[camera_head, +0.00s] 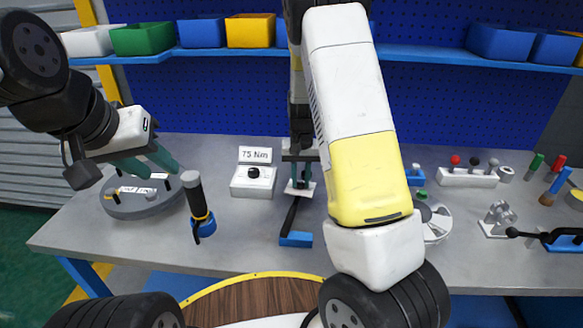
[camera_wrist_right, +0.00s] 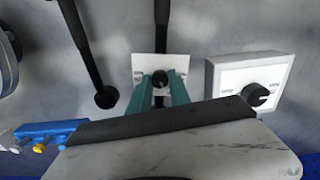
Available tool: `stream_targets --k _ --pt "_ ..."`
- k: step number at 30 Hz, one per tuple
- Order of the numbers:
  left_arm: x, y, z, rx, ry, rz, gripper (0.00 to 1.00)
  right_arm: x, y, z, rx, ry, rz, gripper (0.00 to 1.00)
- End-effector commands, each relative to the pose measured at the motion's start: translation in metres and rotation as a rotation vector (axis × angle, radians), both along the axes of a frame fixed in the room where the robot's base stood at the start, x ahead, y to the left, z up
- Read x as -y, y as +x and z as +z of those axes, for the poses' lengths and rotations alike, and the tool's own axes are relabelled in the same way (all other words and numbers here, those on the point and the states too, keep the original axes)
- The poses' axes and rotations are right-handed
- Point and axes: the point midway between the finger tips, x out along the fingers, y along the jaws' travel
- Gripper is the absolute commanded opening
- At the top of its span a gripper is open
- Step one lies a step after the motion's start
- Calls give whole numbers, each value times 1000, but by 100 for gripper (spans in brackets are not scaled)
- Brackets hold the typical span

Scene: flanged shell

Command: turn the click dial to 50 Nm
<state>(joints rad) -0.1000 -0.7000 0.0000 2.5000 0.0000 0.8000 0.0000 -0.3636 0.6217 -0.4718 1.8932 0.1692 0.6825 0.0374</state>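A white box with a black dial (camera_head: 254,173) stands on the bench, with a sign (camera_head: 255,155) reading 75 Nm behind it. The dial also shows at right in the right wrist view (camera_wrist_right: 260,95). My right gripper (camera_head: 300,184) points down beside the box, to its right in the head view. Its teal fingers (camera_wrist_right: 160,80) stand apart on either side of a small black knob over a white plate; contact is unclear. My left gripper (camera_head: 148,163) is open above a grey round base (camera_head: 143,208) at the left. The dial's markings are too small to read.
A black tool with a blue end (camera_head: 296,239) lies in front of the white plate. A dark upright handle (camera_head: 195,195) stands near my left gripper. Levers (camera_head: 468,178) and other fixtures fill the right. Bins (camera_head: 250,31) line the shelf. My right arm hides part of the bench.

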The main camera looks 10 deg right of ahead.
Motion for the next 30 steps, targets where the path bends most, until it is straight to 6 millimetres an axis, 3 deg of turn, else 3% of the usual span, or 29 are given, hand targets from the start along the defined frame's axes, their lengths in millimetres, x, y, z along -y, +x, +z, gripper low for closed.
stream_targets --k 1,3,14,24,30 --pt "0 0 0 0 0 0 36 0 0 0 1 0 0 34" --pt "0 0 0 0 0 0 36 0 0 0 1 0 1 45" --pt "0 0 0 0 0 0 36 0 1 5 2 1 2 45" --pt "0 0 0 0 0 0 36 0 1 58 4 1 2 45" --pt "0 0 0 0 0 0 36 0 0 76 1 1 1 45"
